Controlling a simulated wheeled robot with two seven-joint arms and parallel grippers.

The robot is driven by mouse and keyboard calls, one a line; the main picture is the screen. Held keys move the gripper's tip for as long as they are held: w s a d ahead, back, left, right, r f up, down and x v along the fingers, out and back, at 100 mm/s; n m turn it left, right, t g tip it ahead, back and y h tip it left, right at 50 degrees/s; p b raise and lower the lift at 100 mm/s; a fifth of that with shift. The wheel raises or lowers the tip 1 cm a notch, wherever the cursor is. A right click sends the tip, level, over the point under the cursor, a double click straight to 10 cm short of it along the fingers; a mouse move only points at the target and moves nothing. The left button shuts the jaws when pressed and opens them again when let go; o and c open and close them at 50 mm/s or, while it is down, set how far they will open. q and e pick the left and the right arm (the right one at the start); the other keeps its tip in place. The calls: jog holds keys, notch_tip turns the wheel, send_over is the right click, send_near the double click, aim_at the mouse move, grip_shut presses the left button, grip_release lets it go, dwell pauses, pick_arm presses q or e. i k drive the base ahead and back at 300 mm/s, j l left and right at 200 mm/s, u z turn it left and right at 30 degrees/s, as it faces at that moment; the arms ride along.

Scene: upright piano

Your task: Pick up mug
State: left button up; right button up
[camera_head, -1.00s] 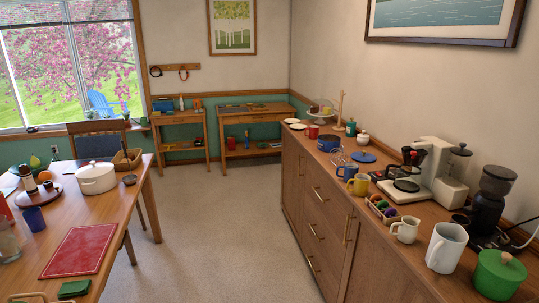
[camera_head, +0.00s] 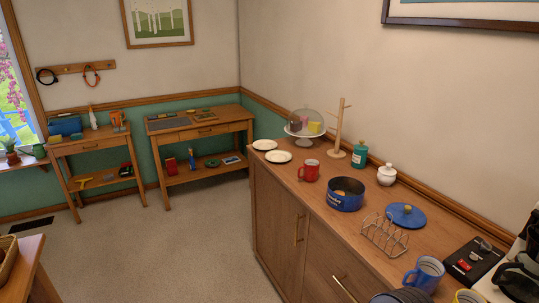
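A red mug (camera_head: 309,171) stands upright toward the far end of the wooden sideboard, in front of the white plates. A blue mug (camera_head: 425,275) stands at the near end, close to the bottom edge of the view. Just the rim area of a yellow mug (camera_head: 467,296) shows beside it, cut off by the bottom edge. Neither of my grippers can be made out in the head view.
The sideboard (camera_head: 262,207) also holds a blue tin (camera_head: 345,194), a toast rack (camera_head: 384,236), a blue lid (camera_head: 406,216), a white jar (camera_head: 386,175) and a mug tree (camera_head: 339,130). A dark ridged shape (camera_head: 400,296) covers the bottom edge. Floor (camera_head: 160,245) is clear left of the sideboard.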

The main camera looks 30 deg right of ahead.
aim_at(311, 167)
jog(key=i+z, duration=0.15)
jog(key=i, duration=0.55)
jog(key=i+j+z, duration=0.15)
jog(key=i, duration=0.5)
jog(key=i+l+z, duration=0.15)
jog(key=i+z, duration=0.55)
jog(key=i+j+z, duration=0.1)
jog(key=i+z, duration=0.25)
jog(key=i, duration=0.1)
